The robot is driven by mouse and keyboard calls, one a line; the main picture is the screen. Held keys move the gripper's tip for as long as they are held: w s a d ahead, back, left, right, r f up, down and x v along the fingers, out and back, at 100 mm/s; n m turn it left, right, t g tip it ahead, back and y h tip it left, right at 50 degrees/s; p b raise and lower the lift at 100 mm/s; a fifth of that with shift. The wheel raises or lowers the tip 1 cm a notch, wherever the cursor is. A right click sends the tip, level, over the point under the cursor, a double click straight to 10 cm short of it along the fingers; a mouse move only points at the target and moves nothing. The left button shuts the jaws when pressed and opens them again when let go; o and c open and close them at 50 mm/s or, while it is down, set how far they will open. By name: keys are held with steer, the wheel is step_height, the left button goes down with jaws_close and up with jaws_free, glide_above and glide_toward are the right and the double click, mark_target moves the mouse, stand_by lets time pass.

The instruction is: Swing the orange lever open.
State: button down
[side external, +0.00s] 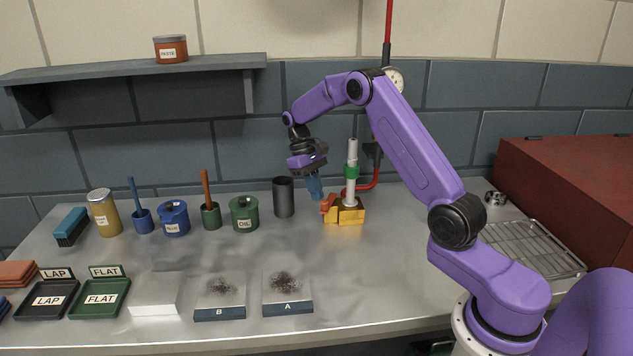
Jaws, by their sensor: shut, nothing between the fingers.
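The orange lever (327,204) is on the left side of a yellow block (345,213) at the back middle of the bench. A pale upright post (351,163) with a green collar (351,172) rises from the block. My gripper (315,190) points down, with its blue fingers shut and empty. In this view the fingertips are just above and slightly left of the lever. I cannot tell whether they touch it.
A dark cylinder (283,197) stands close left of my gripper. A green OIL pot (244,214) is farther left. Blocks B (220,313) and A (288,307) lie at the front. A wire rack (530,248) and red box (575,190) are right. Bench in front of the yellow block is clear.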

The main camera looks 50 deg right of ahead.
steer(key=shift+s+n, duration=0.2)
steer(key=shift+n, duration=0.3)
stand_by(0.3)
steer(key=v, duration=1.2)
steer(key=shift+a, duration=0.3)
